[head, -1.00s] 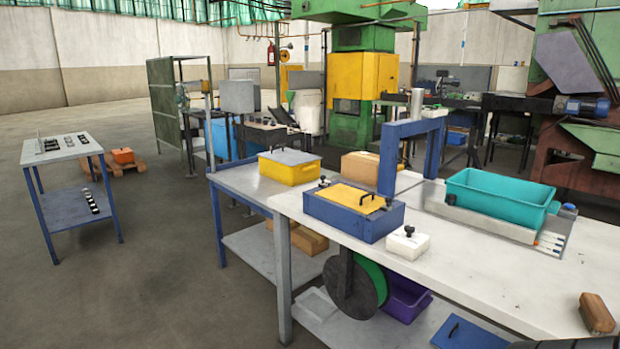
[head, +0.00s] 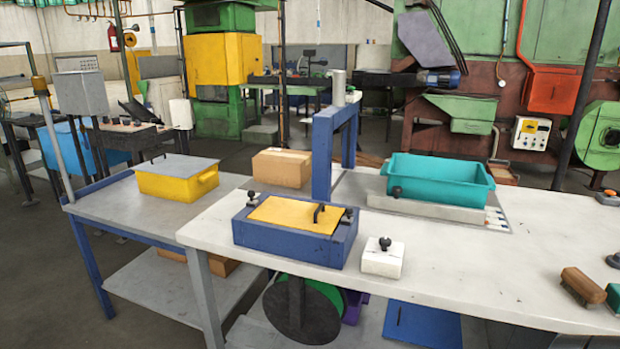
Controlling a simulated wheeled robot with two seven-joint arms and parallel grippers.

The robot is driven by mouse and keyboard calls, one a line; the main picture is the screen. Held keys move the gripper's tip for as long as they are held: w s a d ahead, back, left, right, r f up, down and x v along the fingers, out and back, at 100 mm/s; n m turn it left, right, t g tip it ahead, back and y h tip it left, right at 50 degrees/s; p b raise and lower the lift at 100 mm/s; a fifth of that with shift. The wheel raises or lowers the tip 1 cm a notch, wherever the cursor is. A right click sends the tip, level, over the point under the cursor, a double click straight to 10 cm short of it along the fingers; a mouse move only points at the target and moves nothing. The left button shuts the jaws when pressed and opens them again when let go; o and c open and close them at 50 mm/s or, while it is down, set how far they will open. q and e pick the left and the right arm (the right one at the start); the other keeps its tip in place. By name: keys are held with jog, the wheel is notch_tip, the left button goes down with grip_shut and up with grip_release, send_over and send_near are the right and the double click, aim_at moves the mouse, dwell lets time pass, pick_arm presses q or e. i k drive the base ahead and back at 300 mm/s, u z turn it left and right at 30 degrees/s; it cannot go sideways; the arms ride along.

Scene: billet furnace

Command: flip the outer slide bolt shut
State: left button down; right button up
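A blue box (head: 283,245) with a yellow lid (head: 280,213) sits on the white bench top. A black handle (head: 318,212) stands on the lid. One small black fitting (head: 251,199) is at the box's left back corner and another (head: 348,215) is at its right edge. These may be slide bolts; they are too small to tell whether shut or open. A white block (head: 381,263) with a black knob (head: 385,243) stands just right of the box. Neither of my grippers is in view.
A blue post frame (head: 323,155) rises behind the box. A teal bin (head: 440,178) stands at the back right. A brown brush (head: 580,287) lies at the right edge. A yellow container (head: 177,185) is on the lower grey table.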

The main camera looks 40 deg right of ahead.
aim_at(251, 192)
jog(key=z, duration=0.75)
jog(key=i, duration=0.65)
jog(key=z, duration=0.6)
